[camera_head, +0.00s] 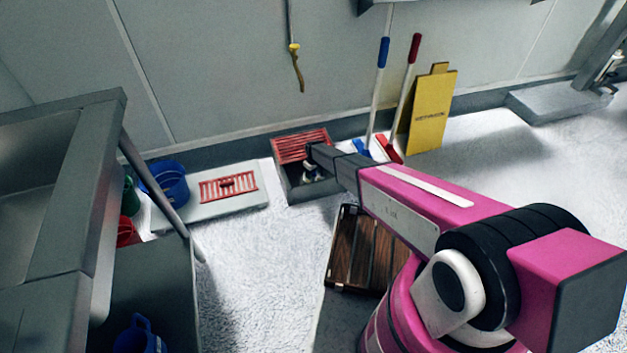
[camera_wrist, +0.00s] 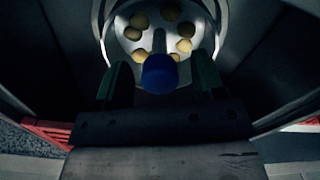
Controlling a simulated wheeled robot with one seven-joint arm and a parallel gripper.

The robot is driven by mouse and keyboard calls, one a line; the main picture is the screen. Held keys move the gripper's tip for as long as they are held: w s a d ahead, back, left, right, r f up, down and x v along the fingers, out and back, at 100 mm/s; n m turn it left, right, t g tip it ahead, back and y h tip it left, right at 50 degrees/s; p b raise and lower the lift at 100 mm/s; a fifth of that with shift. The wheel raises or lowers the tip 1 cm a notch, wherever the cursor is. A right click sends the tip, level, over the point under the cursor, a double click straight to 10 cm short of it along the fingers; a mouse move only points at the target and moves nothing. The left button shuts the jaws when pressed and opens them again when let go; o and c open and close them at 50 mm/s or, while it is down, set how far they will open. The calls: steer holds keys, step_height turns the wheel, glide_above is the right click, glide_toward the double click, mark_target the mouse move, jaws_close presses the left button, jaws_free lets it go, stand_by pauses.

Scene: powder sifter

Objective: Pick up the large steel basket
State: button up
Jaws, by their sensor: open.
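My gripper (camera_wrist: 161,80) shows in the wrist view with two dark green fingers, spread apart with a gap between them. A blue rounded piece (camera_wrist: 159,74) appears between the fingertips; I cannot tell if they touch it. Just beyond is a round, pale metal vessel (camera_wrist: 123,52) with several yellowish round pieces inside, and a curved metal rim or handle around it. It looks like the steel basket, but I cannot be sure. In the head view, my arm reaches down into a grey floor box (camera_head: 293,188); the gripper and basket are mostly hidden there.
A red grate (camera_head: 301,146) lies at the back of the box. Left are a pale slab with a red grate (camera_head: 229,187) and a blue bucket (camera_head: 163,183). A wooden slatted stand (camera_head: 352,250), brooms and a yellow sign (camera_head: 432,112) are nearby.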

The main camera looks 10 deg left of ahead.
jaws_close()
steer(key=shift+r, duration=0.1)
steer(key=shift+r, duration=0.1)
step_height(320, 180, up, 10)
stand_by(0.5)
